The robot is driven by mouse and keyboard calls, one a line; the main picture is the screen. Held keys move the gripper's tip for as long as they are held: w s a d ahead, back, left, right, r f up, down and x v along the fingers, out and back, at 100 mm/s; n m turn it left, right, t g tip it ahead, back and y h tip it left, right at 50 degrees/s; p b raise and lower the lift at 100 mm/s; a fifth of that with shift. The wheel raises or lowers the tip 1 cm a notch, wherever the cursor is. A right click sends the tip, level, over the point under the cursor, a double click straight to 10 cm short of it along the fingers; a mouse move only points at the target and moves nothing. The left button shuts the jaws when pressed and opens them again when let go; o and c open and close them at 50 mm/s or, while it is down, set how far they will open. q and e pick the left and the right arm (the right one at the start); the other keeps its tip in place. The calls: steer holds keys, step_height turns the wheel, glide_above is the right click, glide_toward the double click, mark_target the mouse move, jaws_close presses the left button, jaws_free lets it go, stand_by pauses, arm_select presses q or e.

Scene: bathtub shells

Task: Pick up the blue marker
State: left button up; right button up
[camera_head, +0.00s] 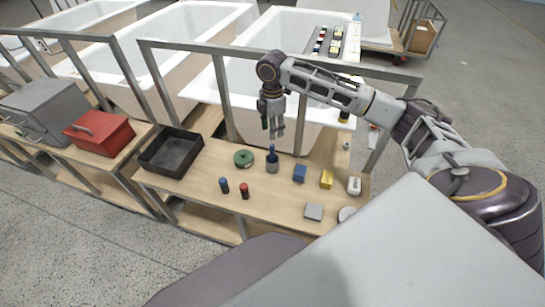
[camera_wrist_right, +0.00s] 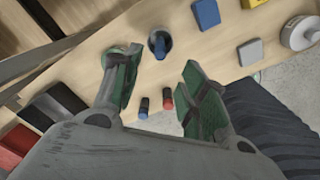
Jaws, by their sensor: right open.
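A blue pen-like piece (camera_head: 272,153) stands upright in a small grey cup (camera_head: 272,166) on the wooden bench; I see it nearly end-on in the right wrist view (camera_wrist_right: 159,44). I cannot tell for certain which is the blue marker. My right gripper (camera_head: 273,130) hangs fingers-down above the cup, open and empty, apart from everything. In the wrist view its green-padded fingers (camera_wrist_right: 163,66) are spread. My left gripper is not in view.
A green round piece (camera_head: 243,158), a blue block (camera_head: 300,173) and a yellow block (camera_head: 326,179) lie near the cup. A black tray (camera_head: 147,163) is left. A metal rail (camera_head: 225,95) runs behind.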

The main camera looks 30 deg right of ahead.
mark_target(272, 152)
steer(key=shift+f, duration=3.95)
steer(key=shift+f+b, duration=0.4)
steer(key=shift+f, duration=2.2)
jaws_close()
